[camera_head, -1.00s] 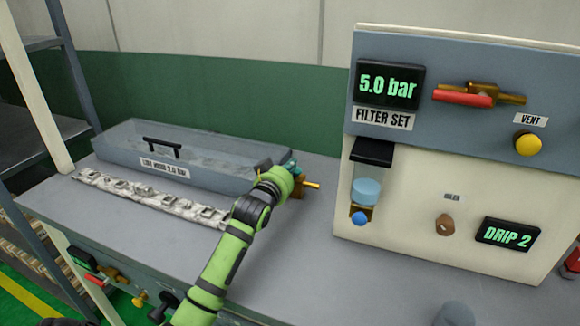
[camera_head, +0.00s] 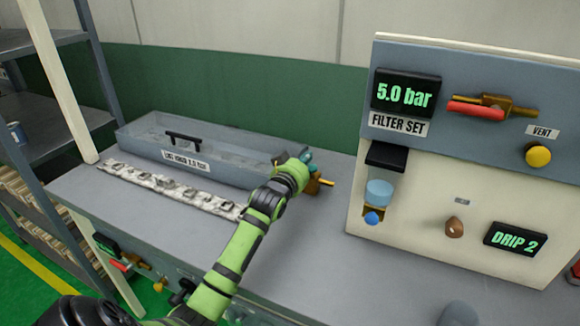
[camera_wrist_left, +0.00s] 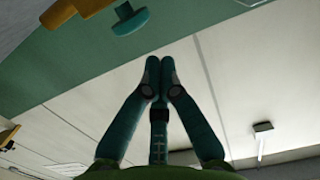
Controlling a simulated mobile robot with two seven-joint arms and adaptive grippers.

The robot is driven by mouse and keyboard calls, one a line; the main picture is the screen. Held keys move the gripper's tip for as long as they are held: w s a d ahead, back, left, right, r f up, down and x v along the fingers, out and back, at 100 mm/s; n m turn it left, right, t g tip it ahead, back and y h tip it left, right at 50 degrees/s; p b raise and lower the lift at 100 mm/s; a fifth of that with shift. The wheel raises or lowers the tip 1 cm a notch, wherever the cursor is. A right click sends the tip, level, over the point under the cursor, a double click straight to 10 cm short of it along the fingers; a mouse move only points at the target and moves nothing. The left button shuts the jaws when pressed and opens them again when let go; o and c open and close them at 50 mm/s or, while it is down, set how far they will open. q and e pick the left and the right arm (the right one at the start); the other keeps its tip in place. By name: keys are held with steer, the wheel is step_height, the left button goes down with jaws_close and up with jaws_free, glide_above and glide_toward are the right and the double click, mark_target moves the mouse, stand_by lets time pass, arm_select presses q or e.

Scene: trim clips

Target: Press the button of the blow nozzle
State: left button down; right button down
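My right gripper is out of view.
The grey tray (camera_head: 140,151) with a black handle stands at the back of the bench (camera_head: 150,208). A strip of metal clips (camera_head: 170,187) lies before it. The filter panel (camera_head: 400,245) reads 5.0 bar and stands at the right. The bench between is clear.

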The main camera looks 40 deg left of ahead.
arm_select(q)
steer(key=b+v, duration=0.2)
steer(key=v, duration=0.8)
steer(key=shift+r+b, duration=0.35)
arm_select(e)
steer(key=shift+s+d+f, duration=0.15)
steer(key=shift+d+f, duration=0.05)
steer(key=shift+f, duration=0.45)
arm_select(q)
steer(key=shift+s, duration=0.1)
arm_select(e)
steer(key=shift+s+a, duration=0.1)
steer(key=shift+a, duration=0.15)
